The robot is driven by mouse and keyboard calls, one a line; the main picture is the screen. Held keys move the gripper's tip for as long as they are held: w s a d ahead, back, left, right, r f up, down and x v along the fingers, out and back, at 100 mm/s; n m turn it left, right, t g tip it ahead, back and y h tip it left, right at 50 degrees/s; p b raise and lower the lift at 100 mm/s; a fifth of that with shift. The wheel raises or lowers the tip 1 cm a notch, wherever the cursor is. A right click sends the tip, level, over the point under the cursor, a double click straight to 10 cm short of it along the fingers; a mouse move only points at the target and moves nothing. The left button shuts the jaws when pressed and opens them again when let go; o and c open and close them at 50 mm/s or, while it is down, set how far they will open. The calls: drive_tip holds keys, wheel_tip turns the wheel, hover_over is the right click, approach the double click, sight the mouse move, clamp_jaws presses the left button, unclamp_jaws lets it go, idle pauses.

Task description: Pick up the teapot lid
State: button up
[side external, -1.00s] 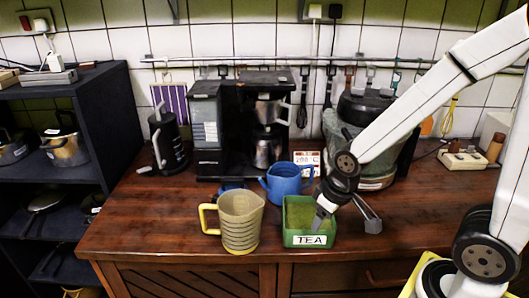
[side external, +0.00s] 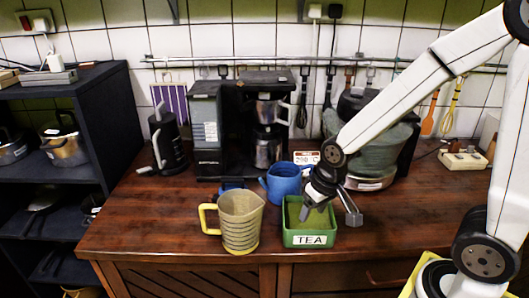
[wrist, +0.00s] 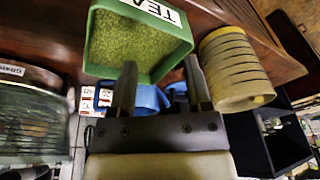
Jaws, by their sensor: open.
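A blue pot with a spout (side external: 283,183) stands on the wooden counter behind the green TEA box (side external: 310,240). A separate lid is not clearly visible; a small dark blue thing (side external: 231,187) partly shows behind the measuring jug, and I cannot tell if it is the lid. My gripper (side external: 330,212) is open and empty, with its fingers over the TEA box, in front and to the right of the blue pot. In the wrist view, part of the blue pot (wrist: 148,101) shows between and beyond the fingers (wrist: 160,68), partly hidden by them.
A beige measuring jug with a yellow handle (side external: 240,222) stands left of the TEA box. A black coffee maker (side external: 208,135) and a large lidded jar (side external: 375,150) stand behind. The counter's front left is clear.

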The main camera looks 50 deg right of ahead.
drive_tip(key=w+d+m+y, duration=0.1)
drive_tip(key=w+d+m, duration=0.1)
drive_tip(key=w+m, duration=1.15)
drive_tip(key=m+y, duration=0.2)
drive_tip(key=m, duration=1)
hover_over(233, 179)
drive_tip(key=s+d, duration=0.2)
drive_tip(key=shift+f+n+t, duration=0.25)
drive_tip(key=shift+f+t, duration=0.05)
drive_tip(key=shift+f, duration=0.65)
drive_tip(key=shift+f, duration=0.1)
drive_tip(key=shift+x, duration=1.25)
drive_tip(key=shift+x, duration=2.55)
drive_tip(key=shift+w, duration=0.1)
